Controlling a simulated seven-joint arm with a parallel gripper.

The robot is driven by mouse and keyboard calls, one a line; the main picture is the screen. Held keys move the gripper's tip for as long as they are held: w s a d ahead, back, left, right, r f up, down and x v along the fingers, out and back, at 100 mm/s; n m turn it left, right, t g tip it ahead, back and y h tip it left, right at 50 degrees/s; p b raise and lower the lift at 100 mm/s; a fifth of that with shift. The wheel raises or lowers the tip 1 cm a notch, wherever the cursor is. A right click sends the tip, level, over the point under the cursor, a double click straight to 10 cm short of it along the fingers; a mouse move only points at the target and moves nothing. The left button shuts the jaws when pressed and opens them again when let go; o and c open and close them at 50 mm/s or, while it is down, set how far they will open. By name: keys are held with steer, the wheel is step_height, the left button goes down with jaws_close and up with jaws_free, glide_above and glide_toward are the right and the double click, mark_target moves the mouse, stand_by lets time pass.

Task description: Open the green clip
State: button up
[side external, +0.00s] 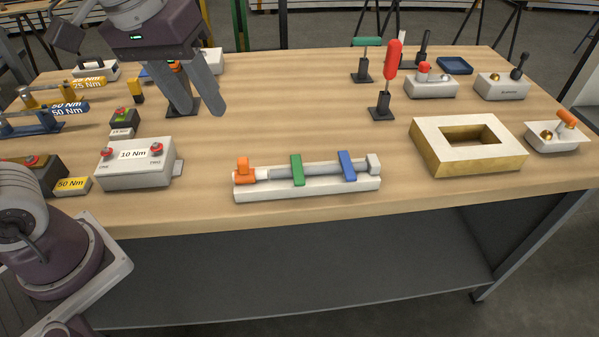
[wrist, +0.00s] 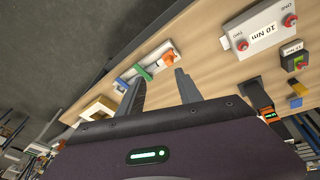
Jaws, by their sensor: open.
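The green clip (side external: 297,169) lies across a grey cylinder on a white base (side external: 310,188) near the table's front edge. A blue clip (side external: 347,165) crosses the same cylinder to its right, and an orange part (side external: 244,172) sits at the left end. My gripper (side external: 203,112) is open and empty, above the table, behind and to the left of the base. In the wrist view, the green clip (wrist: 142,72) shows beyond the gap between my fingers (wrist: 160,84). I cannot tell in detail how the clip is fastened.
A 10 Nm box (side external: 134,165) with red buttons stands left of the base. A hollow block (side external: 468,146) stands to its right. Upright stands with a red handle (side external: 393,60) and a green handle (side external: 366,42) are farther back. The mid-table is clear.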

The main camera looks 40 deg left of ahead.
steer(key=w+d+f+n+g, duration=0.2)
steer(key=w+d+f+n, duration=0.1)
steer(key=w+d+f, duration=0.4)
steer(key=n+g, duration=0.1)
steer(key=n, duration=0.1)
glide_toward(300, 179)
steer(key=shift+y, duration=0.3)
steer(key=f, duration=0.7)
steer(key=shift+d+f, duration=0.25)
steer(key=shift+f, duration=0.1)
jaws_close()
steer(key=shift+w+r, duration=0.1)
